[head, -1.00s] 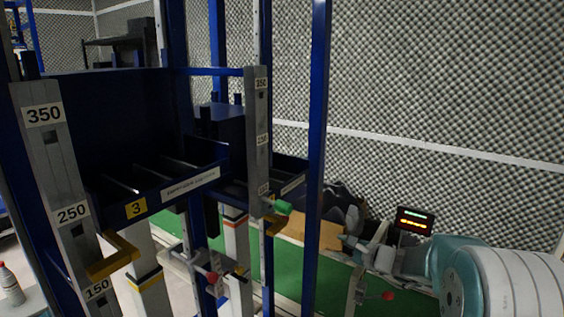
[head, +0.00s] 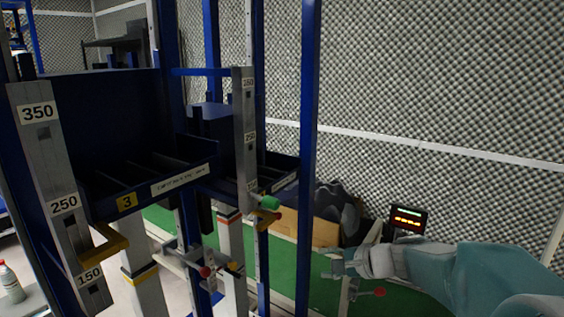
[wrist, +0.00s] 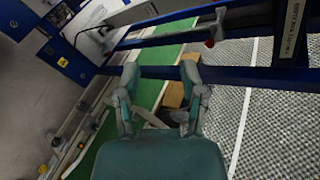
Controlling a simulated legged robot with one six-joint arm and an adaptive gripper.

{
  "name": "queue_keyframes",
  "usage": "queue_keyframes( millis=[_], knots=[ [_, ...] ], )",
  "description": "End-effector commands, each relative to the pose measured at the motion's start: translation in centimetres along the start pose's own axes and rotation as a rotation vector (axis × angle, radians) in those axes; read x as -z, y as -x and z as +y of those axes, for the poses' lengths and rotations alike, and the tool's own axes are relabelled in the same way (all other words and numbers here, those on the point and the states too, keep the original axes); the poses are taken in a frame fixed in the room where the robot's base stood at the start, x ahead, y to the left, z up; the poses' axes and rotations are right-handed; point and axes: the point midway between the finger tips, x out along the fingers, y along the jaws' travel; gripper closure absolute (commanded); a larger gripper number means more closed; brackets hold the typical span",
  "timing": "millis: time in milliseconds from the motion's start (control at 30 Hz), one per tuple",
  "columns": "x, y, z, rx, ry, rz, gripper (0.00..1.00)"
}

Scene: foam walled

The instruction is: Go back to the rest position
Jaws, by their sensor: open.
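My gripper (head: 335,268) is at the lower right in the head view, at the end of my teal and grey arm, which reaches in from the right edge. In the wrist view my gripper (wrist: 160,90) has its two fingers spread apart with nothing between them. It is open and empty. In the head view it is to the right of the blue rack post and in front of the brown cardboard box, apart from both as far as I can tell.
A blue rack (head: 310,150) with grey numbered uprights and shelf bins fills the left. A red-knobbed lever (head: 378,292) is close to my gripper. A cardboard box (head: 290,222) and a lit display (head: 408,218) stand behind. Foam walls (head: 450,80) enclose the right; a bottle (head: 10,283) is lower left.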

Motion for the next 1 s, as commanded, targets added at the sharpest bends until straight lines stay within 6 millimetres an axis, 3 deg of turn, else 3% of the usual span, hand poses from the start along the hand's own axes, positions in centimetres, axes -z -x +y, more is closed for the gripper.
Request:
queue_keyframes(
  millis=[100,200,400,733,1000],
  knots=[
    [-4.1,1.9,1.6,-0.109,0.17,0.004,0.47],
    [-6.7,3.9,3.6,-0.21,0.32,0.015,0.47],
    [-10.4,8.1,8.0,-0.408,0.611,0.06,0.47],
    [-12.5,15.6,14.5,-0.714,1.062,0.194,0.47],
    [-12.3,18.1,16.3,-0.828,1.21,0.259,0.47]
  ],
)
